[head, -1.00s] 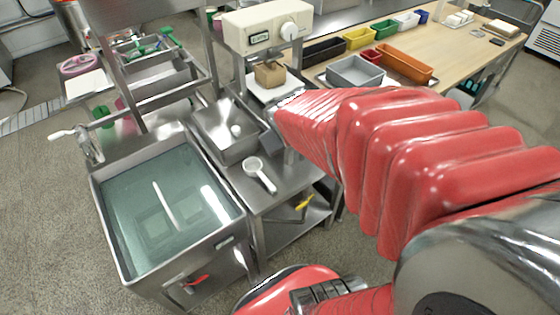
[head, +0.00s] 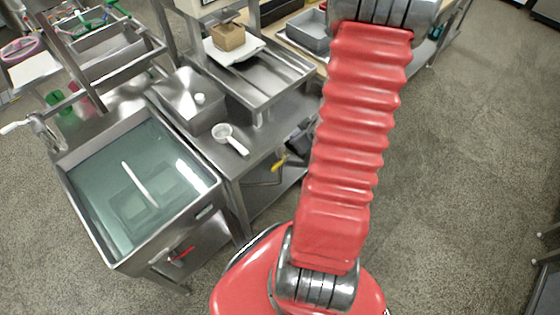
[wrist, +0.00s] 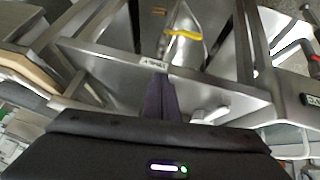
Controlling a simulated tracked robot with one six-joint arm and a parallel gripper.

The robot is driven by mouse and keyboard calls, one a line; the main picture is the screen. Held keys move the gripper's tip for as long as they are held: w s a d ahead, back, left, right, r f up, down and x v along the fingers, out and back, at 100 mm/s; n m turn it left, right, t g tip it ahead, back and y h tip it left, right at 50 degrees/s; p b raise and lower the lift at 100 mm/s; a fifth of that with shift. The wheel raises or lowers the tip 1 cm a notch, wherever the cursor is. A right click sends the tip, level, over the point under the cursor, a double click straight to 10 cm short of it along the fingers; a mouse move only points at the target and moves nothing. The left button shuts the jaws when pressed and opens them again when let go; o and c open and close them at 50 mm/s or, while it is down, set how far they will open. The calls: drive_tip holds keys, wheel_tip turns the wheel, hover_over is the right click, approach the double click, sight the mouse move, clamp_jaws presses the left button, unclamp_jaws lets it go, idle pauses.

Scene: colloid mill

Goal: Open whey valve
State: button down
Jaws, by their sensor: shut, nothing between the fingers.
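Two lever handles show, and I cannot tell which is the whey valve. A yellow handle (head: 279,162) is under the steel table; it also shows in the wrist view (wrist: 184,35), on a bent metal part at top centre. A red handle (head: 181,253) is on the front of the steel vat (head: 208,212); in the wrist view a red-and-black handle (wrist: 308,52) is at the right edge. My gripper (wrist: 160,82) is shut and empty, its fingers pointing toward the table edge, apart from both handles. It is out of the head view.
The steel table (head: 262,143) carries a white scoop (head: 230,138) and a hopper-like tray (head: 188,100). A small label (wrist: 153,65) on the table edge is unreadable. A brown box (head: 227,36) stands behind. The floor (head: 460,190) on the right is clear.

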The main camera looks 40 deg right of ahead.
drive_tip(key=s+a+f+t+y, duration=0.1)
drive_tip(key=s+a+f+y, duration=0.1)
drive_tip(key=f, duration=0.3)
drive_tip(key=shift+s+a+f+t, duration=0.25)
drive_tip(key=shift+s+a+t, duration=0.15)
drive_tip(key=shift+s+a, duration=0.25)
drive_tip(key=shift+d+f, duration=0.1)
hover_over(282, 163)
drive_tip(key=s+a, duration=0.2)
wheel_tip(282, 163, down, 7)
drive_tip(key=shift+w+a+f, duration=0.1)
drive_tip(key=shift+w+f, duration=0.05)
drive_tip(key=shift+f, duration=1.8)
